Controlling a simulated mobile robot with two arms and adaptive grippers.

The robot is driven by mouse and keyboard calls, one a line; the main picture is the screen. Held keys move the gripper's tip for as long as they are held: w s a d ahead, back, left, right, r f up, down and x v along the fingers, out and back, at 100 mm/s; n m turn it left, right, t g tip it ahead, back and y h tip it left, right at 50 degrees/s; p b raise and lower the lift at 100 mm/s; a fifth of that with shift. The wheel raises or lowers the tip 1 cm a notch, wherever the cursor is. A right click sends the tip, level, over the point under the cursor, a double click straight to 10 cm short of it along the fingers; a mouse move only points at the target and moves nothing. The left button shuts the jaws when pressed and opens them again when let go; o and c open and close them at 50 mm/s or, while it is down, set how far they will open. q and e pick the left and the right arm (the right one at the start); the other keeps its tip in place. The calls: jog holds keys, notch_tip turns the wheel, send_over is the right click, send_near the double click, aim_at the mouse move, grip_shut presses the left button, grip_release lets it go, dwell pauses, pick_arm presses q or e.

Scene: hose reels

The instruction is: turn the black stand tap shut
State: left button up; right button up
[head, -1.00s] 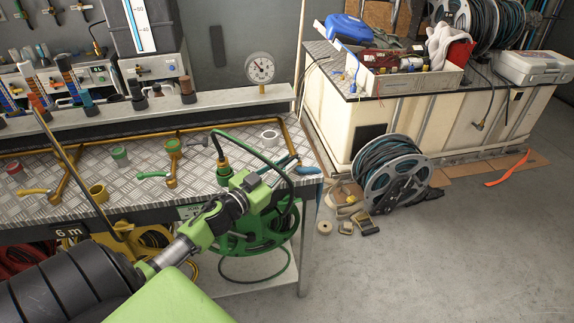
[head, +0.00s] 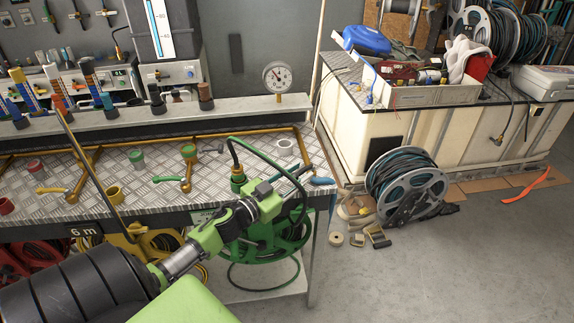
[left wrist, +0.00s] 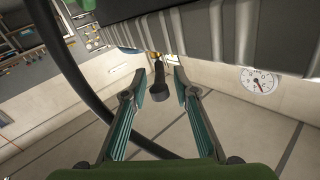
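My left gripper (head: 310,175) reaches over the right end of the metal bench, beside the green hose. In the left wrist view its two teal-lined fingers are apart. A black part that looks like the handle of the black stand tap (left wrist: 159,84) shows between the fingertips, with a bit of brass behind it. I cannot tell whether either finger touches it. In the head view I cannot make out this tap clearly; the gripper may cover it. My right gripper is in neither view.
A green-handled tap (head: 167,179) and a yellow-handled tap (head: 51,190) stand on the bench (head: 130,210). A green hose reel (head: 262,245) hangs below its right end. A gauge (head: 277,76) stands behind. A grey reel (head: 408,190) stands on the floor at right.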

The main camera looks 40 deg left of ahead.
pick_arm(q)
jog(key=s, duration=1.1)
jog(key=shift+s+a, duration=0.3)
jog(key=shift+a, duration=0.1)
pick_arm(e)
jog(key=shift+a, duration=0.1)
pick_arm(q)
jog(key=shift+c, duration=0.4)
